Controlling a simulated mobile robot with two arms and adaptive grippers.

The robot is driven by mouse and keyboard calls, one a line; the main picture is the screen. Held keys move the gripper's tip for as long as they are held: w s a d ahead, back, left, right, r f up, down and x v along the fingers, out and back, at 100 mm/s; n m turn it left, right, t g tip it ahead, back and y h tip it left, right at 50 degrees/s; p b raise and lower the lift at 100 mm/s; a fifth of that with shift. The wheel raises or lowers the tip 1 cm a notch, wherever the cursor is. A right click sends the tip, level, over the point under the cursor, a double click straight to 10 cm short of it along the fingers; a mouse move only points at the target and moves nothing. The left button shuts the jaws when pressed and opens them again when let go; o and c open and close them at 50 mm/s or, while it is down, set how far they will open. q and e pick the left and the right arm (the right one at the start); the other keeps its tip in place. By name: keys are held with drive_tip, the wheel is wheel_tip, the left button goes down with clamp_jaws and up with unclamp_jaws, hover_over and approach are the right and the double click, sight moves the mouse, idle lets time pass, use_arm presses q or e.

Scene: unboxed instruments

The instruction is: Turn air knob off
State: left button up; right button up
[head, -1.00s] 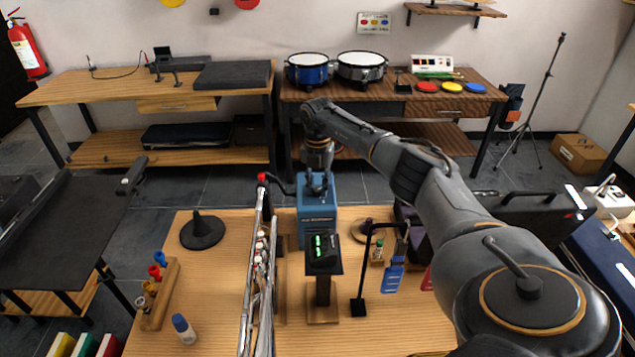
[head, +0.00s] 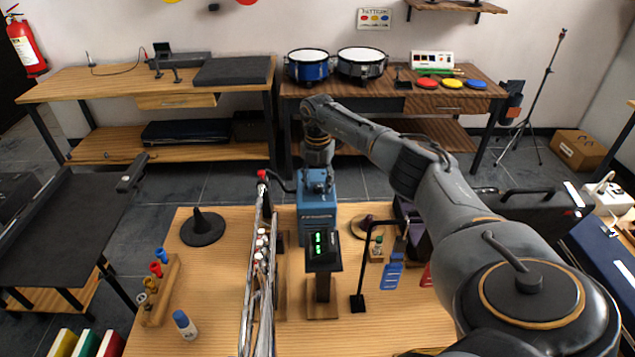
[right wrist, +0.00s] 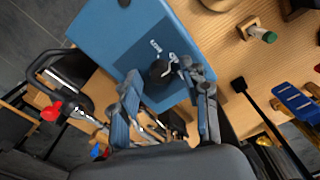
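A blue box (head: 317,218) with pale lettering stands on the wooden table, below my right gripper (head: 317,182). The right wrist view shows the blue box (right wrist: 125,30) with a round black knob (right wrist: 160,73) and small white marks beside it. In that view my right gripper (right wrist: 161,78) has its fingers spread, with the knob between the tips. The right fingertip is close to the knob, and I cannot tell whether it touches. I cannot read the knob's setting. My left gripper is not in view.
A green-lit meter on a stand (head: 322,249) and a black hook stand (head: 358,302) are in front. A black cone stand (head: 203,227) is at the left.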

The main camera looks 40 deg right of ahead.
sight(317, 187)
drive_tip(key=shift+r, duration=0.1)
wheel_tip(317, 187, up, 12)
idle(0.5)
drive_tip(key=shift+s+a+f, duration=0.1)
drive_tip(key=shift+f, duration=0.15)
idle(0.4)
